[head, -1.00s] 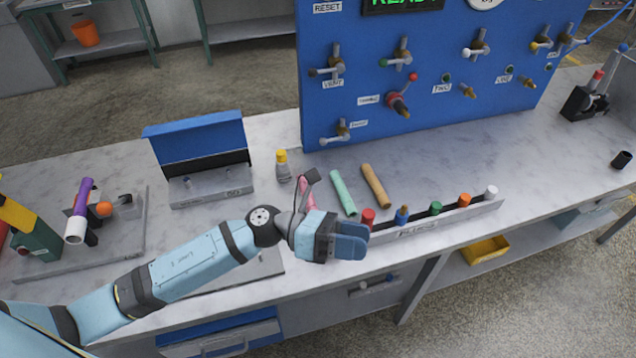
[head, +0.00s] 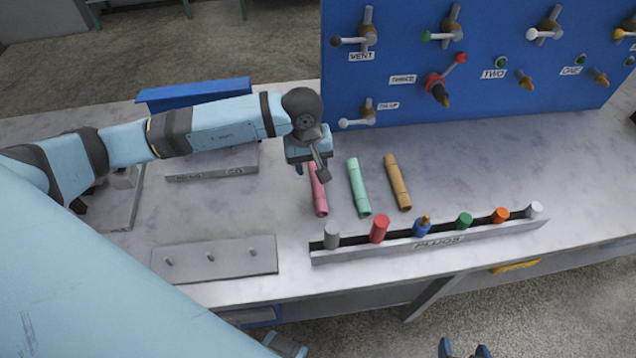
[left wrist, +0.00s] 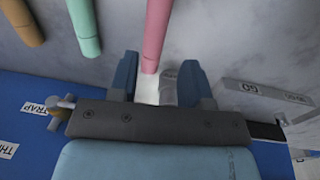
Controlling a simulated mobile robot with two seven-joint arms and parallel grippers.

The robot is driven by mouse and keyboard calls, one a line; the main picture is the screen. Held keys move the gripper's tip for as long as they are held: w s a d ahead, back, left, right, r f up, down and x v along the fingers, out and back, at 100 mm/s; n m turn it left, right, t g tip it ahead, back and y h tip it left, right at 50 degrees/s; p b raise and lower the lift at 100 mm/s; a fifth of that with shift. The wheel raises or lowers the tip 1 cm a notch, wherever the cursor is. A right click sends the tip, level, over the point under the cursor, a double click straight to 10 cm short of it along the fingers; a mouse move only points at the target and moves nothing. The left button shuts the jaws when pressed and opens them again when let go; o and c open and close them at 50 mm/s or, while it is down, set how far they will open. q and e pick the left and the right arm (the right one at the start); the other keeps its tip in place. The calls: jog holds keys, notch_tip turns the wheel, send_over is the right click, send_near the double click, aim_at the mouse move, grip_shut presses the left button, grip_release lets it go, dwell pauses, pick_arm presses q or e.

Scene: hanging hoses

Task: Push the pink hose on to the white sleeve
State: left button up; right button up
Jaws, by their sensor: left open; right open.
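The pink hose (head: 318,190) lies on the bench, leftmost of three hoses; my left gripper (head: 308,165) hides its far end. In the left wrist view, the pink hose (left wrist: 155,35) runs in between my open left fingers (left wrist: 160,78). A short white piece (left wrist: 147,88) adjoins its end there; I cannot tell whether this is the sleeve or whether the hose is on it. Neither finger clearly grips anything. My right gripper (head: 464,350) is open and empty at the bottom edge.
Green (head: 358,186) and orange (head: 397,182) hoses lie to the right. A plug rack (head: 470,238) stands in front, and a grey plate with pegs (head: 215,260) lies front left. The blue valve panel (head: 400,60) rises behind. Bare bench lies right of the hoses.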

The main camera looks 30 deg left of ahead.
aim_at(317, 183)
pick_arm(q)
jog(key=shift+w+d+f, duration=0.1)
jog(key=shift+w+f, duration=0.05)
jog(key=shift+f, duration=0.5)
jog(key=shift+w+f, duration=0.1)
jog(key=shift+f, duration=0.5)
jog(key=shift+w+d+f+p, duration=0.1)
jog(key=shift+d+f+p, duration=0.15)
jog(key=shift+f, duration=1.1)
jog(key=shift+w+d+f+p, duration=0.15)
jog(key=shift+f+p, duration=0.1)
jog(key=shift+f, duration=1.1)
jog(key=shift+s, duration=0.15)
jog(key=c, duration=0.7)
jog(key=shift+c, duration=0.5)
